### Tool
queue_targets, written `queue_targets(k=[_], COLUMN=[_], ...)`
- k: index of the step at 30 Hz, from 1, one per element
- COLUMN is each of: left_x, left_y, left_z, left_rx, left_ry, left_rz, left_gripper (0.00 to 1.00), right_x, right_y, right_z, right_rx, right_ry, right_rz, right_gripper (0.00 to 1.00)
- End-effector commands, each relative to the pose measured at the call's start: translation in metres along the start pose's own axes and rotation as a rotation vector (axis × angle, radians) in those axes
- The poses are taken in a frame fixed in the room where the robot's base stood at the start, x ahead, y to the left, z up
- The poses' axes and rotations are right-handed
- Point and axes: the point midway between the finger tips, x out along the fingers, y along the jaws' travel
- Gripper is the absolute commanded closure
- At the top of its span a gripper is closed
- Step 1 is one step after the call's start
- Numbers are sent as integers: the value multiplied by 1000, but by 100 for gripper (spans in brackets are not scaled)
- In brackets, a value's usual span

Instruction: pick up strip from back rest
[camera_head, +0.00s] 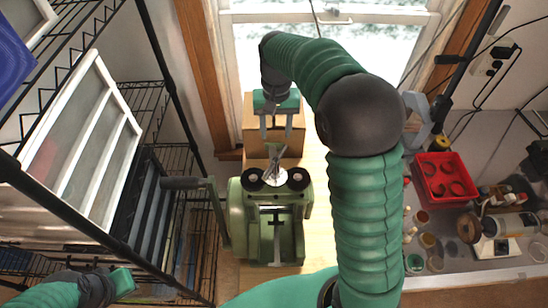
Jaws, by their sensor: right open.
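My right gripper (276,132) hangs open over a wooden block (253,137) behind the green rolling machine (238,212). Its two grey fingers are apart and point toward the machine. The block may be the back rest. I cannot clearly make out a strip between the fingers or on the block. A thin silvery piece (273,170) stands on top of the machine, between two black round knobs, just in front of the fingers; I cannot tell whether it is the strip. My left gripper (104,287) is at the bottom left, far from the machine; its jaws are unclear.
The machine's side crank (182,183) sticks out left. A wire shelf rack (160,259) with white-framed panels (95,140) stands at left. A red tray (445,178) and several jars lie on the right-hand bench. A window (245,50) is behind.

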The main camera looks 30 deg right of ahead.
Motion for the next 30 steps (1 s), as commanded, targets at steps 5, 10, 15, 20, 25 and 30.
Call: queue_targets(k=[5,10,15,20,25,30], left_x=[-6,-8,-21,-26,-24,-24], left_y=[0,0,0,0,0,0], left_z=[-2,-2,-5,-6,-6,-6], left_rx=[0,0,-1,0,0,0], left_ry=[0,0,0,0,0,0], left_rz=[0,0,0,0,0,0], left_gripper=[100,100,100,100,100,100], right_x=[46,69,91,119,123,122], right_y=[-4,-4,2,3,2,1], right_z=[2,1,1,0,-1,0], right_rx=[-2,-3,-1,-1,-2,-2], right_ry=[-7,-1,-6,-4,0,0], right_rz=[5,4,3,1,1,2], right_gripper=[52,52,52,52,52,65])
